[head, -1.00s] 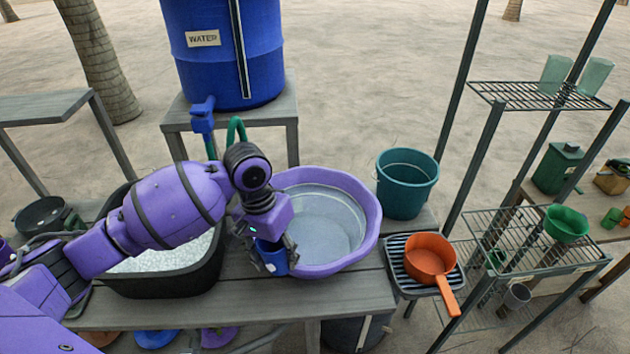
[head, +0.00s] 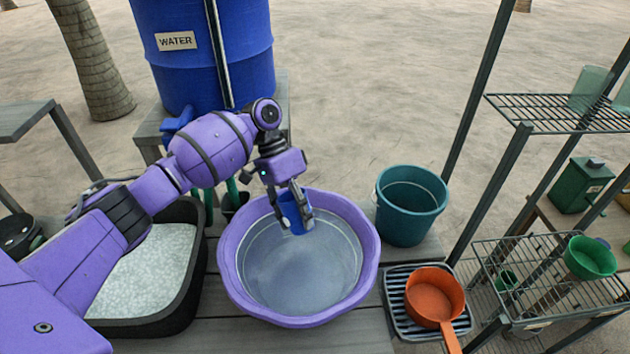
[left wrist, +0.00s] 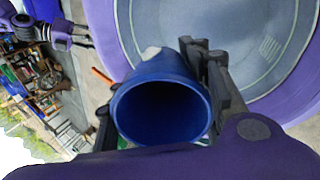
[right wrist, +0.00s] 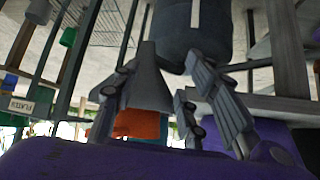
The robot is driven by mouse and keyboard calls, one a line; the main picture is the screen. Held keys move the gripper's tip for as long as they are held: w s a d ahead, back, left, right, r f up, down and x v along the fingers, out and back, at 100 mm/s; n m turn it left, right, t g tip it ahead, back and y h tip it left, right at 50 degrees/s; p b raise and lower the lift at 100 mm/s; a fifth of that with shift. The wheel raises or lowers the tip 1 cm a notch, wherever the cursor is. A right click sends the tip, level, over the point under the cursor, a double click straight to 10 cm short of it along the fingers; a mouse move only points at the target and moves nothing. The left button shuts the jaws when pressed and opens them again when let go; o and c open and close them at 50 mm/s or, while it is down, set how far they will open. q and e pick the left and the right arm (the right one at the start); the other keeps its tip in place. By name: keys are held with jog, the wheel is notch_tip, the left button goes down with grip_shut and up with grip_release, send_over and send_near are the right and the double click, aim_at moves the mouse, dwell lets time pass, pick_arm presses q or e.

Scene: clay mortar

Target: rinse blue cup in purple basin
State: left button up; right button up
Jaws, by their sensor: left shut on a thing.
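The purple basin (head: 228,250) stands on the grey table in the head view; its rim also shows in the left wrist view (left wrist: 103,30). A clear, water-like surface seems to lie inside it. My left gripper (head: 295,216) is shut on the blue cup (head: 292,208) and holds it over the back part of the basin, inside the rim. I cannot tell whether the cup touches the water. In the left wrist view the cup's (left wrist: 165,72) open mouth faces the camera and looks empty. My right gripper (right wrist: 170,95) shows only in its wrist view, with its fingers apart and nothing between them.
A black tub of white grains (head: 160,262) sits left of the basin. A blue water barrel (head: 200,60) stands behind. To the right are a teal bucket (head: 410,222), an orange pan (head: 432,297) on a dark rack (head: 398,325), and wire shelves (head: 540,275).

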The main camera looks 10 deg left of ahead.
pick_arm(q)
jog(key=f, duration=0.3)
jog(key=shift+s+b, duration=0.25)
jog(key=shift+b, duration=0.05)
notch_tip(320, 180, down, 13)
jog(key=b, duration=0.6)
jog(key=shift+w, duration=0.1)
jog(key=shift+f+b, duration=0.35)
jog(key=shift+f, duration=0.25)
jog(key=shift+w+f, duration=0.1)
jog(key=shift+f, duration=0.1)
pick_arm(e)
notch_tip(320, 180, down, 7)
jog(key=s+d, duration=0.1)
jog(key=s, duration=0.1)
jog(key=shift+s+d+f+g, duration=0.15)
jog(key=shift+s+d+g, duration=0.15)
jog(key=shift+d, duration=0.05)
jog(key=shift+s, duration=0.15)
pick_arm(q)
jog(key=shift+f, duration=0.6)
pick_arm(e)
jog(key=shift+s+d+f+h, duration=0.1)
jog(key=shift+s+f+h, duration=0.2)
jog(key=shift+s+f, duration=0.25)
jog(key=shift+w+r, duration=0.1)
jog(key=shift+r, duration=0.1)
